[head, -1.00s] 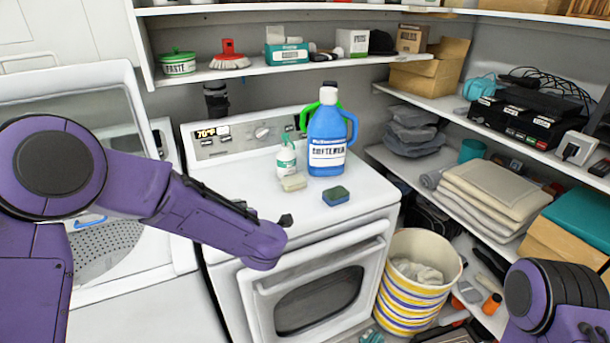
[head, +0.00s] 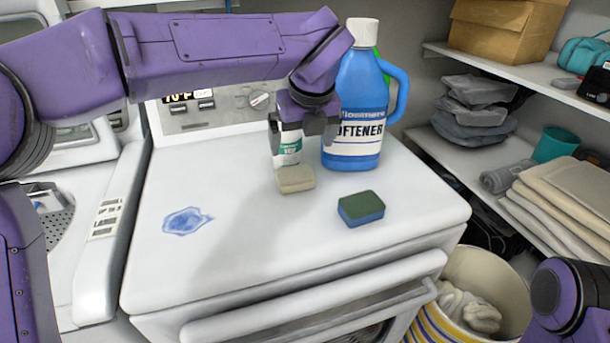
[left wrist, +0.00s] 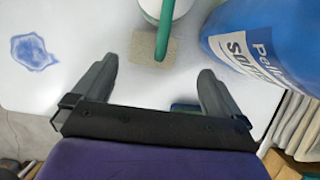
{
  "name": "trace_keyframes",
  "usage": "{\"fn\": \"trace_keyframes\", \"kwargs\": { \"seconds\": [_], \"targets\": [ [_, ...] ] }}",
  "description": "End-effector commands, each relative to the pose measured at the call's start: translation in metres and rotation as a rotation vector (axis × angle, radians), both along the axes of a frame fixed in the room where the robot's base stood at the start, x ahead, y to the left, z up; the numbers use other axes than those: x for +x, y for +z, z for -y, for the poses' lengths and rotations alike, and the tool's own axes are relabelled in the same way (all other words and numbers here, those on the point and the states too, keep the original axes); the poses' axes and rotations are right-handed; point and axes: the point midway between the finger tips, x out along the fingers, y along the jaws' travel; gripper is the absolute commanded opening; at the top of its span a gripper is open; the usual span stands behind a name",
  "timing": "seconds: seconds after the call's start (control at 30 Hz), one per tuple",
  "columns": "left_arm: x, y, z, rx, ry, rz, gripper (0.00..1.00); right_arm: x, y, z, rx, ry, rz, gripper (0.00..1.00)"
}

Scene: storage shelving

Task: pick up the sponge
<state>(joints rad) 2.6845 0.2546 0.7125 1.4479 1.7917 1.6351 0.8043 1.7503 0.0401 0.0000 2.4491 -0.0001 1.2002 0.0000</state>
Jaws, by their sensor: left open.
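A green-topped blue sponge (head: 361,208) lies on the white appliance top, right of a beige block (head: 295,179). A sliver of the sponge (left wrist: 185,107) shows in the left wrist view beside the right finger; the rest is hidden. The beige block (left wrist: 152,50) lies ahead of the fingertips there. My left gripper (head: 304,130) is open and empty, pointing down above the appliance top, up and left of the sponge in the head view. It also shows in the left wrist view (left wrist: 157,68). My right gripper is out of view.
A blue softener jug (head: 353,105) stands behind the sponge. A white-and-green bottle (head: 287,150) stands close behind the beige block, partly hidden by my gripper. A blue stain (head: 186,221) marks the left of the top. The front middle of the appliance top (head: 265,250) is clear.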

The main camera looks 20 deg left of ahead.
Motion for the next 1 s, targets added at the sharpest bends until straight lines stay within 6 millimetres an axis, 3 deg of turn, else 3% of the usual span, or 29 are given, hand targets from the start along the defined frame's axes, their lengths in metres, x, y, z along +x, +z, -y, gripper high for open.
{"fn": "trace_keyframes", "kwargs": {
  "seconds": [0.17,0.6,0.83,0.87,1.0],
  "targets": [
    [0.002,-0.026,-0.004,-0.001,-0.003,0.002,1.00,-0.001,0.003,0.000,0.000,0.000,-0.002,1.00],
    [0.034,-0.092,-0.020,0.001,-0.002,-0.008,1.00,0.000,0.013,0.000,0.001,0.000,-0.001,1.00],
    [0.035,-0.096,-0.022,0.001,-0.002,-0.006,1.00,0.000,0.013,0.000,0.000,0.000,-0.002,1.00],
    [0.035,-0.096,-0.022,0.002,-0.001,-0.006,0.97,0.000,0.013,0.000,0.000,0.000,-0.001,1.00],
    [0.034,-0.096,-0.022,0.002,-0.001,-0.006,0.54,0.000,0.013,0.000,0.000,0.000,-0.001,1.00]
  ]
}}
